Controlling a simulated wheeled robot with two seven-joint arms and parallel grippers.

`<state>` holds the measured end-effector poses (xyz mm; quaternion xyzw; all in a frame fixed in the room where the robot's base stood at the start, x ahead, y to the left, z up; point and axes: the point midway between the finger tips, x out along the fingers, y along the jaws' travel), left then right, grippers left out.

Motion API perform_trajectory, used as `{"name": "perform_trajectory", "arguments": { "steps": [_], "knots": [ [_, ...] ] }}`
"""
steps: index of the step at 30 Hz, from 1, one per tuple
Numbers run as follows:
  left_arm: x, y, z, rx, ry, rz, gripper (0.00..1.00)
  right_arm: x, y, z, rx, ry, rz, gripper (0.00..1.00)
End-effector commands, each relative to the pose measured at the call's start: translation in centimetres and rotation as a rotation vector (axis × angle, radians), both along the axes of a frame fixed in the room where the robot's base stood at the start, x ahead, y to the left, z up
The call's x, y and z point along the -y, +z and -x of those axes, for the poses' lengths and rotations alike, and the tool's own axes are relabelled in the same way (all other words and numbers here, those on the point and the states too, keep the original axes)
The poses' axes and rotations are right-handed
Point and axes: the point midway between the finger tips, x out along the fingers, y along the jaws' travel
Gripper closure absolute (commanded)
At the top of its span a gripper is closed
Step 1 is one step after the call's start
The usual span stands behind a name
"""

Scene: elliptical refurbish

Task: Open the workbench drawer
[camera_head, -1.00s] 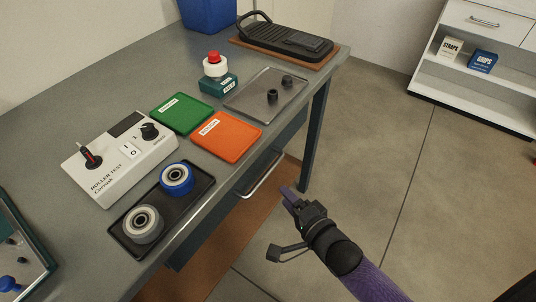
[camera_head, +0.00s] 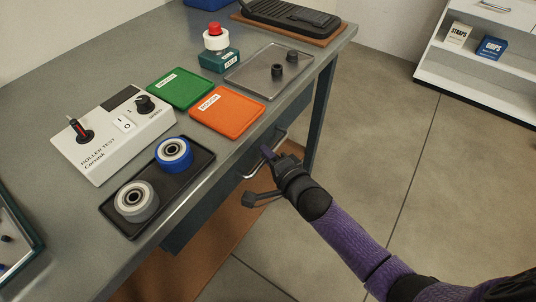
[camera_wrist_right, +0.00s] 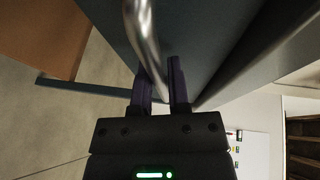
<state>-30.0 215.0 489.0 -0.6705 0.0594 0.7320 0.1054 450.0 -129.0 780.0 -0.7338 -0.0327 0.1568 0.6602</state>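The workbench (camera_head: 60,225) has a dark blue-grey drawer (camera_head: 220,203) under its top, with a curved metal bar handle (camera_head: 252,176) on its front. The drawer looks closed. My right gripper (camera_head: 268,154) is at the handle, in front of the drawer. In the right wrist view, the shiny handle (camera_wrist_right: 141,25) runs down between the two purple fingers of my right gripper (camera_wrist_right: 161,85). The fingers are apart on either side of the bar; firm contact is not clear. My left gripper is not in view.
On the bench are a roller test console (camera_head: 112,135), a black tray (camera_head: 195,178) with two rollers, green (camera_head: 180,89) and orange (camera_head: 227,112) trays, and a red-topped button (camera_head: 215,38). A white shelf (camera_head: 470,75) stands at the right. The floor before the drawer is clear.

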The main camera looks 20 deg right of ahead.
Motion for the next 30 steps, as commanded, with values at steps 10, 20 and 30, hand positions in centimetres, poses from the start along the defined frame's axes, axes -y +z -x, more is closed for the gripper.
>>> {"name": "perform_trajectory", "arguments": {
  "steps": [10,20,30],
  "knots": [
    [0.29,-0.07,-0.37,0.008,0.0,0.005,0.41,0.01,-0.03,0.02,0.0,0.0,0.0,1.0],
    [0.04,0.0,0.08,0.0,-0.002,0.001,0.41,0.01,-0.04,0.03,-0.001,0.0,0.0,1.0],
    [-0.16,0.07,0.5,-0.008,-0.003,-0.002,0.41,0.02,-0.05,0.04,-0.001,0.0,0.0,1.0]
  ]
}}
